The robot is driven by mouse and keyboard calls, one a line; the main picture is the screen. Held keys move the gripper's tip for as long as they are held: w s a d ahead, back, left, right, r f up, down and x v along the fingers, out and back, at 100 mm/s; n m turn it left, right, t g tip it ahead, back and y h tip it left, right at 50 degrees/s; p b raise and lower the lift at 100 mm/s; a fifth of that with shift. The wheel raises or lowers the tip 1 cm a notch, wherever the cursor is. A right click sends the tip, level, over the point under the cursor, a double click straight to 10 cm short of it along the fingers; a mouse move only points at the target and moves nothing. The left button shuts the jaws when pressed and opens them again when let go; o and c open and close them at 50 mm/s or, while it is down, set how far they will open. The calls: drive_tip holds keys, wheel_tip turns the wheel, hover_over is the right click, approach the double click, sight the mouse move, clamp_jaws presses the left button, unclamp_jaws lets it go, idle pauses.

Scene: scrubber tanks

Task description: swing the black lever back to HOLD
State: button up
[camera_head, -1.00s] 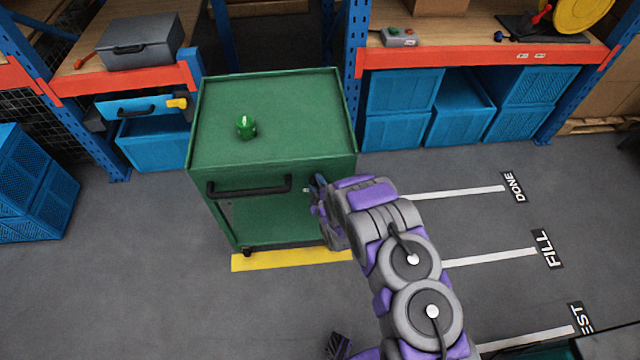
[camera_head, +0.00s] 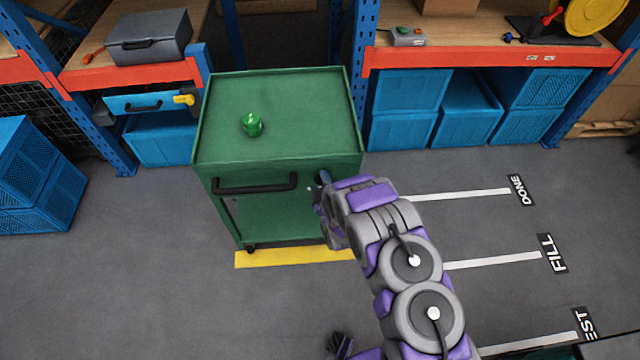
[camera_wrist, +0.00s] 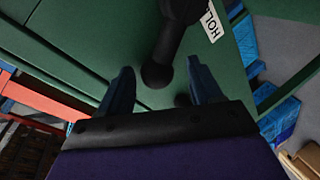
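A white label reading "HOL" (camera_wrist: 211,22), partly cut off, lies just right of the knob. My gripper (camera_wrist: 160,68) is open, one dark finger on each side of the lever's lower part in the picture; I cannot tell whether they touch it. In the head view my gripper (camera_head: 320,188) is at the right front of the green cart (camera_head: 290,90); the lever is hidden there.
A black handle (camera_head: 255,184) crosses the cart front. Shelves with blue crates (camera_head: 465,110) stand behind.

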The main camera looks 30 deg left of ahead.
drive_tip(key=p+v, duration=0.2)
drive_tip(key=v, duration=1.5)
drive_tip(key=shift+s+p, duration=0.2)
drive_tip(key=shift+p, duration=0.2)
drive_tip(key=shift+w+r, duration=0.1)
drive_tip(key=w+d+r+m+h, duration=0.3)
drive_tip(key=w+d+r, duration=0.1)
drive_tip(key=w, duration=0.2)
drive_tip(key=d+r+m+g+h, duration=0.55)
drive_tip(key=d+r+m, duration=0.35)
drive_tip(key=d+r, duration=0.6)
drive_tip(key=s+d+r+m+g, duration=0.2)
drive_tip(key=s+d+r, duration=0.2)
drive_tip(key=s, duration=0.7)
drive_tip(key=s+d+r+m+g+h, duration=0.1)
drive_tip(key=s+d+r+m+g, duration=0.2)
drive_tip(key=s+d+r, duration=0.2)
drive_tip(key=s+d+r+m+g, duration=0.2)
drive_tip(key=s+d+r, duration=0.3)
drive_tip(key=s+r, duration=0.4)
drive_tip(key=s+m, duration=0.1)
drive_tip(key=s, duration=0.6)
drive_tip(key=shift+s+r, duration=0.3)
drive_tip(key=shift+s, duration=0.05)
